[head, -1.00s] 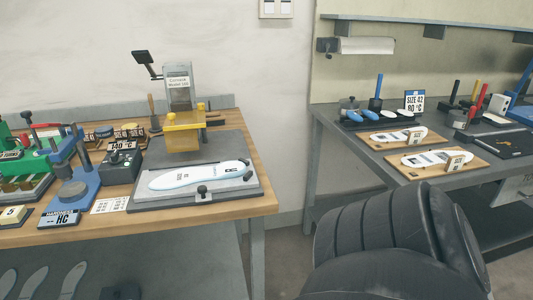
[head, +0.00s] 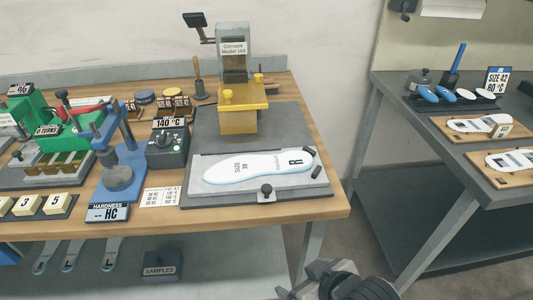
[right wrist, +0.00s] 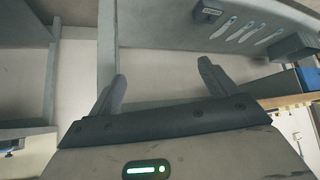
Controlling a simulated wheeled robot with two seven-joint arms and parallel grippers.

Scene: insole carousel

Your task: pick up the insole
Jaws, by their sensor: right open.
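A white insole with a pale blue edge (head: 262,167), marked "SIZE" and "R", lies flat on a grey plate (head: 208,181) on the wooden bench, in front of the yellow press. My right gripper (right wrist: 162,75) is open in the right wrist view, with nothing between its fingers. In the head view part of my right arm and gripper (head: 325,278) shows at the bottom, below and right of the bench's front edge, apart from the insole. My left gripper is not in view.
The yellow press (head: 243,105) stands behind the insole. A black control box (head: 167,146) and a blue hardness tester (head: 122,165) stand to its left. A second table (head: 440,135) at the right holds more insoles on boards (head: 463,129). A floor gap lies between.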

